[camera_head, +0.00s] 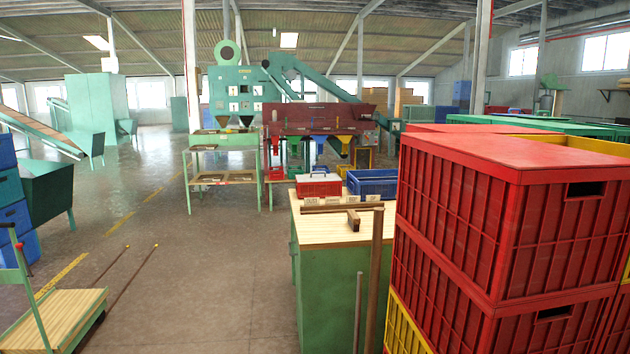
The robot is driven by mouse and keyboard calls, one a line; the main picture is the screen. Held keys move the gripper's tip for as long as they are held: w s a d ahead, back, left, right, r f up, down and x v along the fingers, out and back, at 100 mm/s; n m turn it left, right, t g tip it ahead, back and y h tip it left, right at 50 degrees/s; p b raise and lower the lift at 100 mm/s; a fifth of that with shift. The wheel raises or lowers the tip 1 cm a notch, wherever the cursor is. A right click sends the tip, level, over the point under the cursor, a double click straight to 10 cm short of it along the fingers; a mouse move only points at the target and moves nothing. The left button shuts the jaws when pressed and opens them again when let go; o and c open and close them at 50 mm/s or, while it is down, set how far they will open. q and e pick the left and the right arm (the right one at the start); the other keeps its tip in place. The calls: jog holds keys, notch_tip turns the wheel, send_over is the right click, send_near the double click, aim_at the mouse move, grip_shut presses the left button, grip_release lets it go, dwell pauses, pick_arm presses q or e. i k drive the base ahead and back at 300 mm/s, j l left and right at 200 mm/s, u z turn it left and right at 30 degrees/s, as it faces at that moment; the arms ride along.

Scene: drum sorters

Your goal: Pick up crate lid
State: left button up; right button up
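A red crate lid (515,153) lies flat on top of a stacked red crate (480,215) at the right, close in front of me. The crate has ribbed sides and a dark handle slot in its right face. Another red crate (530,325) is under it, and a yellow crate (402,325) shows at the lower left of the stack. Farther back, another flat red top (470,128) shows behind the lid; I cannot tell whether it is a separate lid. Neither of my grippers is in view.
A green bench with a wooden top (330,230) stands left of the stack, bearing a small red crate (318,185) and a blue crate (372,184). Brown poles (375,280) stand between bench and stack. A wooden-decked cart (55,318) is lower left. The middle floor (200,270) is clear.

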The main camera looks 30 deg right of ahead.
aim_at(325, 177)
jog(key=i+j, duration=0.1)
jog(key=i, duration=0.3)
jog(key=i+j+u, duration=0.1)
jog(key=i, duration=0.3)
jog(key=i+l+z, duration=0.1)
jog(key=i+z, duration=0.15)
jog(key=i, duration=0.45)
jog(key=i+z, duration=0.25)
jog(key=i, duration=0.45)
jog(key=i+j+z, duration=0.25)
jog(key=i, duration=0.4)
jog(key=i+z, duration=0.1)
jog(key=i, duration=0.55)
jog(key=i+j+z, duration=0.1)
jog(key=i, duration=0.55)
jog(key=i+j+z, duration=0.1)
jog(key=i, duration=0.5)
jog(key=j, duration=0.1)
